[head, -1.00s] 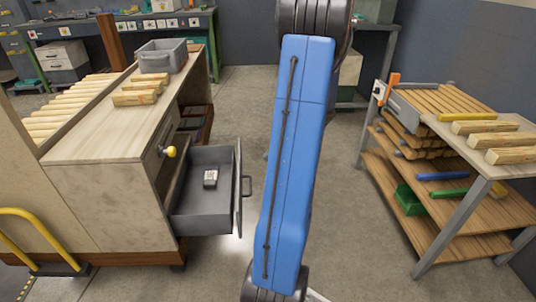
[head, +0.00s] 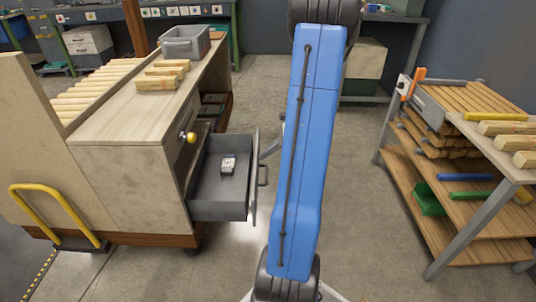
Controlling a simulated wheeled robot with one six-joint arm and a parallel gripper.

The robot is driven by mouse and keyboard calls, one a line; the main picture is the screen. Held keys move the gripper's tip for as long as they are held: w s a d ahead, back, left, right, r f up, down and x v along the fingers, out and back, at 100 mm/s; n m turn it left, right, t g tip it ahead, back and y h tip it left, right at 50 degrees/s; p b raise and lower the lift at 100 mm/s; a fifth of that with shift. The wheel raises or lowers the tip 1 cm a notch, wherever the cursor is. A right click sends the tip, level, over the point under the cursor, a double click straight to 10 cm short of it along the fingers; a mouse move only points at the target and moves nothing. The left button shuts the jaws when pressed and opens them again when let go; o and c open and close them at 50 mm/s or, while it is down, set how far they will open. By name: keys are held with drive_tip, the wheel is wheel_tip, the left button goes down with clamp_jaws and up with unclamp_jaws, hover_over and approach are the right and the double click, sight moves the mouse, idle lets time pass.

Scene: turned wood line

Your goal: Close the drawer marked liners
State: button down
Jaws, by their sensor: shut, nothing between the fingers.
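A grey metal drawer (head: 222,205) stands pulled out from the right side of the wooden bench. Its front panel (head: 254,180) is seen nearly edge-on, with a bar handle (head: 263,175) on its outer face. No label can be read. A small pale block with dark marks (head: 228,164) lies inside on the drawer floor. My gripper (head: 271,148) shows only in part, as a thin grey piece left of my blue arm link. It is shut and empty, just right of the drawer front; the arm hides the rest, and I cannot tell whether it touches.
The bench (head: 125,118) carries wood blocks (head: 160,77) and a grey bin (head: 184,43). A yellow knob (head: 190,137) juts out above the drawer. A shelf cart (head: 455,205) with wood pieces and a green bin (head: 428,200) stands right. Floor (head: 365,215) between is clear.

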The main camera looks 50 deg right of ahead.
drive_tip(key=shift+w, duration=0.1)
drive_tip(key=w+a, duration=1.4)
drive_tip(key=w, duration=0.3)
drive_tip(key=shift+a, duration=0.35)
drive_tip(key=shift+w+a, duration=0.1)
